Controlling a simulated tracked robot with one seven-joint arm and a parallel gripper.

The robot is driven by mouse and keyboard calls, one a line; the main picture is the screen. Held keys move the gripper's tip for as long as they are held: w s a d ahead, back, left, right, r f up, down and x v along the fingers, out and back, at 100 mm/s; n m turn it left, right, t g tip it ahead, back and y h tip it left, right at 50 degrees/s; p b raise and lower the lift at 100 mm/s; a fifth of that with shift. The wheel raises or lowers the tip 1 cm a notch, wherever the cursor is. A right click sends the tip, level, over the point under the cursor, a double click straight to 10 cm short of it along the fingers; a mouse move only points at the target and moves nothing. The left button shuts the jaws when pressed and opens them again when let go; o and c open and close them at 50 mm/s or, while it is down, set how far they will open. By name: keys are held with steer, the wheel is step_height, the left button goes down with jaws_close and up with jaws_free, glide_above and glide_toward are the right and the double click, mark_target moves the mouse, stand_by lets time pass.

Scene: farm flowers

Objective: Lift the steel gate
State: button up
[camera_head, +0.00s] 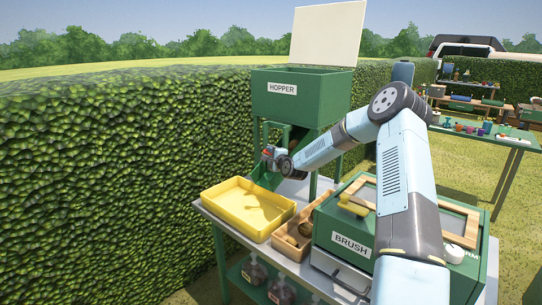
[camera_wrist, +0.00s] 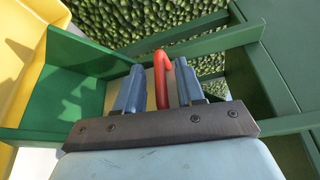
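The green hopper (camera_head: 300,95) stands on legs behind the table, with a green chute (camera_head: 268,178) sloping down to a yellow tray. My gripper (camera_head: 270,156) is at the hopper's outlet, at the top of the chute. In the wrist view a red hooked handle (camera_wrist: 161,82) stands between the two fingers of my gripper (camera_wrist: 159,66). Gaps show on both sides of the handle, so the fingers are open around it. The steel gate itself cannot be made out clearly; a dull plate shows behind the fingers. The green chute wall (camera_wrist: 75,90) is to the left.
The yellow tray (camera_head: 222,204) lies on a grey table (camera_head: 292,264), beside a wooden box (camera_head: 283,245). A green box labelled BRUSH (camera_head: 352,243) stands to the right. Green hopper frame bars (camera_wrist: 190,44) are close around my gripper. A hedge (camera_head: 110,165) runs behind.

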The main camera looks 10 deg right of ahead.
steer(key=shift+w+a, duration=0.1)
steer(key=shift+w, duration=0.15)
steer(key=shift+c, duration=0.4)
jaws_close()
steer(key=shift+f, duration=0.1)
